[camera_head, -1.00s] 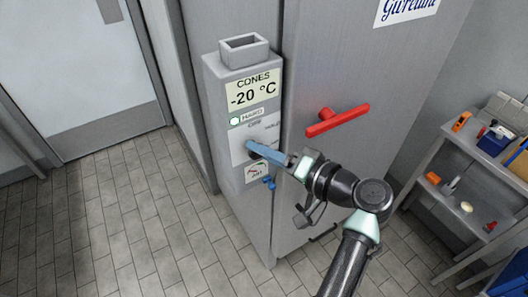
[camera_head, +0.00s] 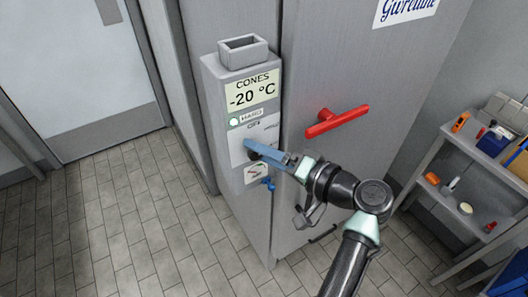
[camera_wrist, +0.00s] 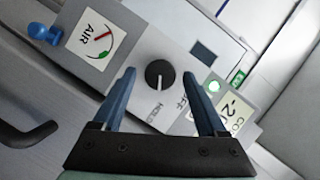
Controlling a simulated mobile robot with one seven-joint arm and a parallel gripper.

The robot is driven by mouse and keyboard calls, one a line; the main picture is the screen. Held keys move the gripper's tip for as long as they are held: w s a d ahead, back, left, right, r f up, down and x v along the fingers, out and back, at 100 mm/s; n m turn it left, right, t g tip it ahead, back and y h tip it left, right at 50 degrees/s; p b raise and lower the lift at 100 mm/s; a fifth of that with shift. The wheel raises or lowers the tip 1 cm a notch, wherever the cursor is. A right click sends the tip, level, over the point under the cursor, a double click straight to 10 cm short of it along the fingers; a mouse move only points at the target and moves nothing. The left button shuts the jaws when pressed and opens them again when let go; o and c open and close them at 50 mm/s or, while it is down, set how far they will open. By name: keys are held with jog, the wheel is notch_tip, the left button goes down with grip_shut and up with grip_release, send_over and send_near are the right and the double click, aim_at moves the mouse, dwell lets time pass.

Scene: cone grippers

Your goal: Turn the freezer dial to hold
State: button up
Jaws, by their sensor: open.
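The freezer dial (camera_wrist: 160,74) is a round black knob with a white pointer line, on a light panel (camera_wrist: 152,48) in the wrist view. The line points down in that picture, toward the side with the HOLD label (camera_wrist: 154,112); an OFF label (camera_wrist: 183,103) is beside it. My gripper (camera_wrist: 158,78) is open, with one blue finger on each side of the dial and visible gaps between. In the head view my gripper (camera_head: 250,148) reaches the front of the grey control box (camera_head: 236,190) and mostly hides the dial.
A "-20 °C" display (camera_head: 252,92) and a lit green lamp (camera_head: 234,122) are above the dial. A red door handle (camera_head: 337,121) sticks out to the right. Shelves with tools (camera_head: 480,160) stand at the far right.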

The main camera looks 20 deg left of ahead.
jog(key=b+v, duration=0.3)
jog(key=v, duration=1)
